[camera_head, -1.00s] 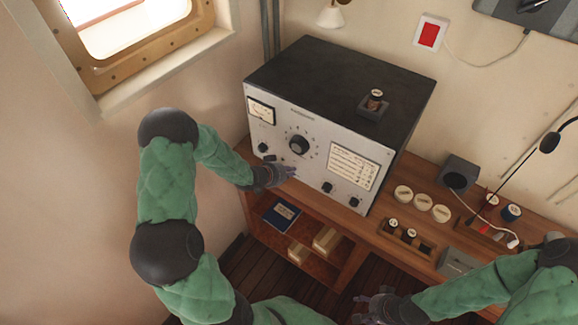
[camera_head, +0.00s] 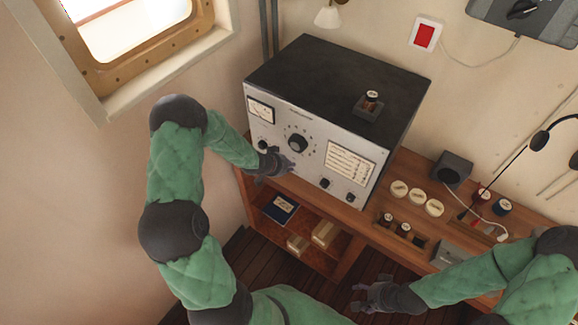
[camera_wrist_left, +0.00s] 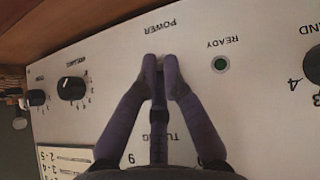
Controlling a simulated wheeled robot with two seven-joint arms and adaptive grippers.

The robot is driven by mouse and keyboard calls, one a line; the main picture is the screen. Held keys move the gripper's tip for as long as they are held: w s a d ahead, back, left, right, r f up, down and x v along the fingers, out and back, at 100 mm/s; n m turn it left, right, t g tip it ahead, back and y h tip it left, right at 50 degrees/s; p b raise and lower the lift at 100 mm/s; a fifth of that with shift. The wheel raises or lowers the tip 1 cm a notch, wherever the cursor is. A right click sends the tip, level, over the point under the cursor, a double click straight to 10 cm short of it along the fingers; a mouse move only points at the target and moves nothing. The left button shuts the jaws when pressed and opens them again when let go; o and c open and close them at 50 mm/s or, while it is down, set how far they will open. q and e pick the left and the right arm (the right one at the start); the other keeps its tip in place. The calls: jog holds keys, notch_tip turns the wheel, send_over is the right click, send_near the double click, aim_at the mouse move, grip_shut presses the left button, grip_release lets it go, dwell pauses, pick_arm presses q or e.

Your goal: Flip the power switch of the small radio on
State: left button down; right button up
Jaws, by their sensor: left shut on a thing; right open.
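The radio (camera_head: 335,80) is a dark-topped box with a pale front panel, standing on the wooden desk. My left gripper (camera_head: 287,164) is at the lower part of that panel. In the left wrist view its fingertips (camera_wrist_left: 160,60) are shut just beside the POWER label (camera_wrist_left: 160,27), pinching the power switch, which they mostly hide; its position cannot be told. The READY lamp (camera_wrist_left: 220,64) is dark green and looks unlit. My right gripper (camera_head: 358,297) is open and empty, low in front of the desk.
Knobs (camera_head: 298,144) and a printed card (camera_head: 349,163) are on the panel. A shelf below holds a blue book (camera_head: 280,209). A wall with a window is at left.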

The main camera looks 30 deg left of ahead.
pick_arm(q)
jog(key=c, duration=1.4)
grip_release()
jog(key=shift+a, duration=0.1)
jog(key=v, duration=0.8)
jog(key=shift+s+f, duration=0.1)
